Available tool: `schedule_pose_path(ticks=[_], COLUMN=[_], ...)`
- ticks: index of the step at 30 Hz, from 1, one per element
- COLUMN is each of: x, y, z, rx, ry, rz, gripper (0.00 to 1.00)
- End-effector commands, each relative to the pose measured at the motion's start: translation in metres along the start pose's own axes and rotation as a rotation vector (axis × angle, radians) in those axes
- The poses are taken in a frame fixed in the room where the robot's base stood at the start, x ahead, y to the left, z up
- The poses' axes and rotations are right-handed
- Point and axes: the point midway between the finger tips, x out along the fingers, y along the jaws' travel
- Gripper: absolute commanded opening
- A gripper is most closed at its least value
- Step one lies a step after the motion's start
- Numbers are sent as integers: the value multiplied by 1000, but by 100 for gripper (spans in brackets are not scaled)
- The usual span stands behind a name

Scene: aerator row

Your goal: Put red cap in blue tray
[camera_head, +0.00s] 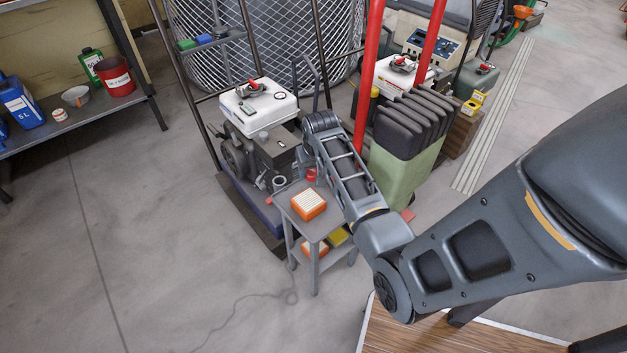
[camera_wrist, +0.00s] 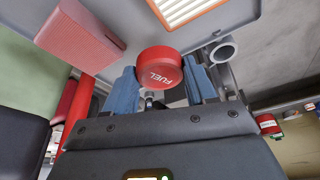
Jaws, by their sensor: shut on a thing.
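The red cap (camera_wrist: 160,67), marked FUEL, sits between the two blue fingers of my gripper (camera_wrist: 160,78) in the wrist view. The gripper is shut on it. In the head view, a small red patch beside my arm looks like the cap (camera_head: 312,175), near the back of the small grey table; my arm hides the fingers there. A small blue item (camera_head: 204,39) on the rack shelf at the upper left could be the blue tray, but it is too small to be sure.
An orange filter (camera_head: 308,204) lies on the small grey table (camera_head: 318,228). A pipe end (camera_head: 279,183) and an engine (camera_head: 262,150) stand beside it. A red block (camera_wrist: 80,35) shows in the wrist view. A green bin (camera_head: 405,170) stands right. Floor at left is clear.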

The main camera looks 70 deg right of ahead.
Motion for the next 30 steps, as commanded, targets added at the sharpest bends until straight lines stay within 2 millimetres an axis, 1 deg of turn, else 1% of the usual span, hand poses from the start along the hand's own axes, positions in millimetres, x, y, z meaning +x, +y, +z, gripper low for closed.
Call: schedule_pose_path(ticks=[5, 12, 24, 25, 27, 30], x=[10, 40, 44, 43, 43, 43], y=[2, 2, 2, 2, 2, 2], z=[1, 11, 12, 12, 12, 12], rx=[-1, -1, -1, -1, -1, -1], ry=[-2, -2, -1, -1, -1, -1], rz=[0, 0, 0, 0, 0, 0], gripper=[26, 26, 26, 58, 65, 66])
